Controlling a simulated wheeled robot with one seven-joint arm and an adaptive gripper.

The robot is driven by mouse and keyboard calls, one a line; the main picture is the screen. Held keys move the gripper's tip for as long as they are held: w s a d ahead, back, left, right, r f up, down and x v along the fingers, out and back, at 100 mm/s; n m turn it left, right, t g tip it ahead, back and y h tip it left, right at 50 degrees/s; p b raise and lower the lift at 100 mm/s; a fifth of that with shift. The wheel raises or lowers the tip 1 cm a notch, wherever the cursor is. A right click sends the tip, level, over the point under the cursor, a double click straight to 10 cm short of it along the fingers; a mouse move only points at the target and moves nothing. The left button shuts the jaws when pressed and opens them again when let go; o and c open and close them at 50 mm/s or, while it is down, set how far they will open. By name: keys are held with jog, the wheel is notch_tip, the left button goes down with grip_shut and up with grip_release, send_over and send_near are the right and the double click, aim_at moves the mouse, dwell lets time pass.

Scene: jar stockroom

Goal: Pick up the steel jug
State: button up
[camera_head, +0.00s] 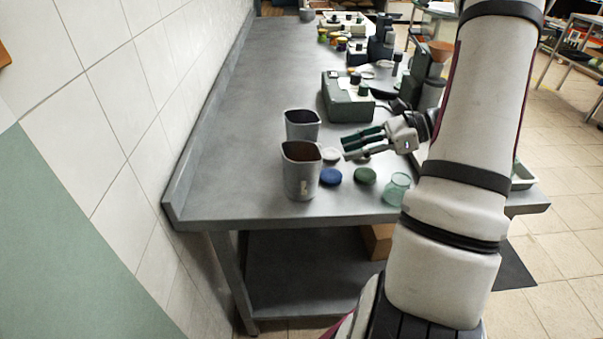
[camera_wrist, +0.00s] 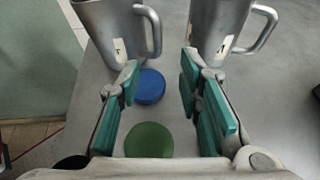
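Two grey steel jugs stand upright on the metal bench. The nearer steel jug (camera_head: 300,178) has a brownish inside and shows at the top left of the wrist view (camera_wrist: 112,30). The farther steel jug (camera_head: 301,130) shows at the top right of the wrist view (camera_wrist: 218,28). In the wrist view both have a side handle and a small pale label, and their tops are cut off. My gripper (camera_head: 347,147) is open and empty, right of the jugs. In the wrist view its green-padded fingers (camera_wrist: 158,72) point towards the space between the jugs, apart from both.
A blue lid (camera_head: 331,177), a green lid (camera_head: 365,176) and a white lid (camera_head: 331,155) lie by the jugs. A greenish glass jar (camera_head: 397,188) stands near the front edge. A green machine (camera_head: 347,98) stands behind my gripper. A tiled wall borders the bench's left; its left strip is clear.

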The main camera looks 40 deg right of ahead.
aim_at(302, 160)
jog(key=shift+x, duration=3.35)
jog(key=shift+s+a+r, duration=0.1)
jog(key=shift+a+r, duration=0.05)
jog(key=shift+r, duration=0.05)
jog(key=shift+c, duration=0.6)
grip_shut()
